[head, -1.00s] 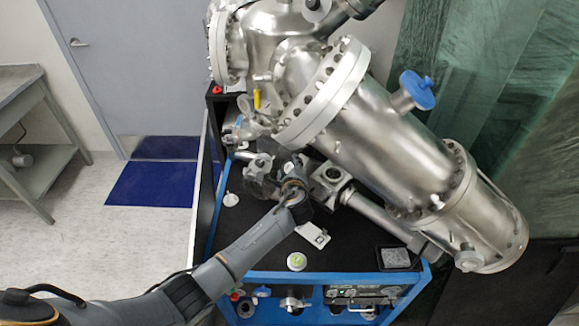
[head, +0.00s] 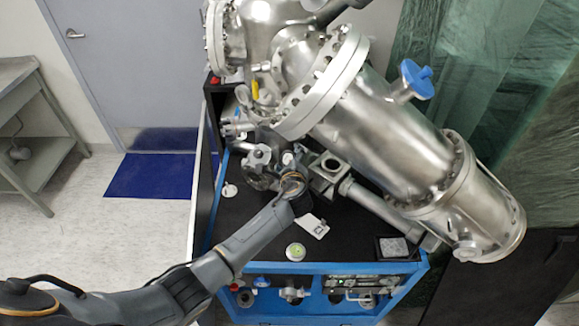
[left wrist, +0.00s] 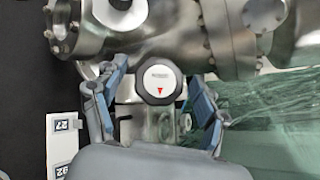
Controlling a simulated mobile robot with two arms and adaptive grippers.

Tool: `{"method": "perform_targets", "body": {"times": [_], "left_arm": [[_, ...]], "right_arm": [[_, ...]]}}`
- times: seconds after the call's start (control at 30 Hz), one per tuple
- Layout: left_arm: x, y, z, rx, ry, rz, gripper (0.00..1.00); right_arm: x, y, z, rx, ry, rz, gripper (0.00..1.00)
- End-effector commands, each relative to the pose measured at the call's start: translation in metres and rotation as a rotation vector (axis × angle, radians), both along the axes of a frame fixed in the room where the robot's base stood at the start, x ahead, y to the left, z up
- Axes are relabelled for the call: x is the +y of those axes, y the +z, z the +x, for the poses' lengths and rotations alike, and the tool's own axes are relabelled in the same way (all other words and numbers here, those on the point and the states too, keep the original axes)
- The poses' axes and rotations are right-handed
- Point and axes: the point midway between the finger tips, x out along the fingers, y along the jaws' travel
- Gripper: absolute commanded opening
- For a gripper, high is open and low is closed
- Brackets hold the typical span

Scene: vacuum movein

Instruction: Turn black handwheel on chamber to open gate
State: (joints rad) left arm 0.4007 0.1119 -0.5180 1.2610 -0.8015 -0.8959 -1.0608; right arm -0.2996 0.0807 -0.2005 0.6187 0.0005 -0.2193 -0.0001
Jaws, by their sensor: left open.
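The black handwheel shows in the left wrist view (left wrist: 158,80); it is a dark knurled knob with a white cap and a red triangle. My left gripper (left wrist: 157,88) is open there, with one blue-grey finger on each side of the handwheel. The fingers look apart from it. In the head view my left gripper (head: 284,166) is at the chamber's lower fittings, and my wrist hides most of the handwheel. The steel chamber (head: 385,130) slants down to the right. My right gripper is not in view.
The chamber stands over a black-topped blue cart (head: 340,268). A white label card (head: 312,226), a round green-and-white item (head: 295,252) and a small black tray (head: 378,248) lie on it. A steel tube (head: 375,205) runs right of my gripper. Green plastic sheeting hangs at right.

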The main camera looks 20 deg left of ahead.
Motion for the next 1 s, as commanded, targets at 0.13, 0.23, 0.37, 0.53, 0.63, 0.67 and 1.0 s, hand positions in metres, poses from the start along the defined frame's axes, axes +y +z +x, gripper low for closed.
{"method": "perform_targets", "body": {"times": [0.13,0.23,0.37,0.53,0.63,0.67,1.0], "left_arm": [[-0.008,0.008,-0.021,0.0,-0.001,-0.003,0.73],[-0.016,0.015,-0.039,0.0,-0.002,-0.003,0.73],[-0.026,0.026,-0.063,0.001,-0.001,-0.002,0.73],[-0.035,0.036,-0.086,0.001,0.0,-0.001,0.73],[-0.038,0.039,-0.093,0.001,0.0,-0.001,0.73],[-0.038,0.04,-0.095,0.001,0.0,-0.001,0.73],[-0.039,0.041,-0.097,0.002,0.001,0.0,0.73]], "right_arm": [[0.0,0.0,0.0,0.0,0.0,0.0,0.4],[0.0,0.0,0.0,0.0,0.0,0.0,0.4],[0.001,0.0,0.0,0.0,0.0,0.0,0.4],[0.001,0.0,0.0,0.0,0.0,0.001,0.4],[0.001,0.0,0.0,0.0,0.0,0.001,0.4],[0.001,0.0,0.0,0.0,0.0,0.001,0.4],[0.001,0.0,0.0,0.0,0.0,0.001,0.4]]}}
